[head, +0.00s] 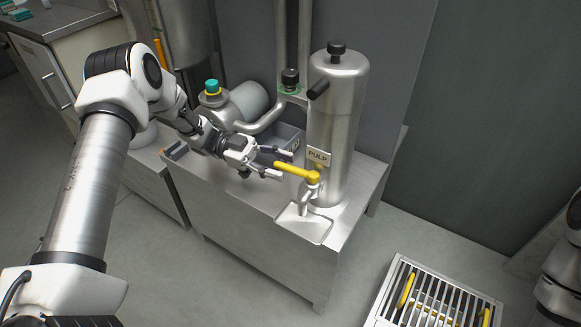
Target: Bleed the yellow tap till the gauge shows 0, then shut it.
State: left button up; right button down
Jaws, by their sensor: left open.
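The yellow tap (297,170) sits low on the front of a steel cylinder (338,120) with a PULP label (318,156). Its lever points left, and a metal spout hangs below it over a shallow tray (318,236). My left gripper (284,165) is open, with its fingertips on either side of the lever's left end in the picture. I cannot tell whether they touch it. I cannot make out a gauge face or reading. My right gripper is out of view; only part of my right arm shows at the right edge.
The cylinder stands on a grey metal bench (262,225). Left of it are a teal-capped fitting (212,88) and pipework close behind my left arm. A slatted floor grate (425,297) with yellow handles lies at the lower right. The floor between is clear.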

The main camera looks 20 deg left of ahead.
pick_arm(q)
jog(key=a, duration=0.8)
jog(key=shift+a, duration=0.35)
jog(key=shift+c, duration=0.3)
